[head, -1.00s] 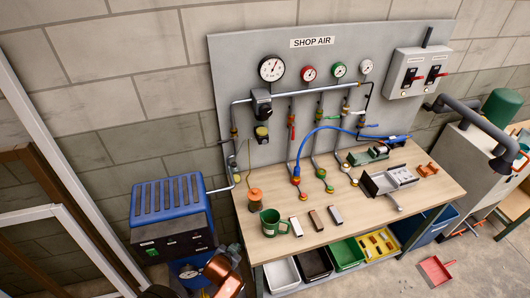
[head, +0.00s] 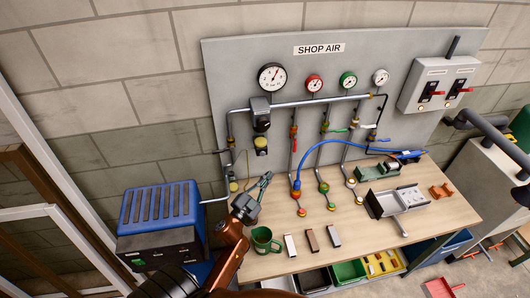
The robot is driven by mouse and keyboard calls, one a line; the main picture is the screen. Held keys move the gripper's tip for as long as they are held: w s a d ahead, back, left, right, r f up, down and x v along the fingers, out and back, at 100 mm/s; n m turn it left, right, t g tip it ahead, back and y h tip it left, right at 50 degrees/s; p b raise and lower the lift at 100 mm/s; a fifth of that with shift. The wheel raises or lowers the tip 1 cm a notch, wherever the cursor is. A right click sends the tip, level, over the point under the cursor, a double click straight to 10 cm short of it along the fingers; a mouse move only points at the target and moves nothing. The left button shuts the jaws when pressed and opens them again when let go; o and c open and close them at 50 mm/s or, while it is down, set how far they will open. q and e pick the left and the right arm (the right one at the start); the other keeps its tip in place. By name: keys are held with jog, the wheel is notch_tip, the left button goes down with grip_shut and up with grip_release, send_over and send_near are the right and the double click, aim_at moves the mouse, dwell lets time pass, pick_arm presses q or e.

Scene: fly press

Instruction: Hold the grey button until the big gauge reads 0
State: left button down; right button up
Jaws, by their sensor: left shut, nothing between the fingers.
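The big gauge (head: 271,77) is the largest white dial, at the upper left of the grey SHOP AIR panel (head: 345,75). Its needle points up and to the right; the figures are too small to read. My left gripper (head: 266,177) is shut and empty, over the left part of the workbench, behind the green mug. It covers the place where an orange block with a thin cable stood. I cannot make out the grey button or tell whether the gripper touches anything. My right gripper is not in view.
A green mug (head: 262,240) and several small blocks (head: 312,240) stand near the front edge of the wooden bench (head: 350,220). A blue machine (head: 160,213) is at the left. Pipes, small gauges and a blue hose (head: 345,141) fill the panel.

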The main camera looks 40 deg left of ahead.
aim_at(263, 154)
pick_arm(q)
jog(key=w+a+b, duration=0.1)
jog(key=w+a, duration=0.4)
jog(key=a, duration=0.1)
jog(key=shift+w+a+b, duration=0.25)
jog(key=shift+a+b, duration=0.05)
jog(key=shift+a, duration=0.1)
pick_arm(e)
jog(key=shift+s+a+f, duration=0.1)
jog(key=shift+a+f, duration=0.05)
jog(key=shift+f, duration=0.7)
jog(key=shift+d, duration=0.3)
pick_arm(q)
jog(key=shift+w+a, duration=0.1)
dwell(0.4)
jog(key=shift+w+a, duration=0.2)
jog(key=shift+a, duration=0.05)
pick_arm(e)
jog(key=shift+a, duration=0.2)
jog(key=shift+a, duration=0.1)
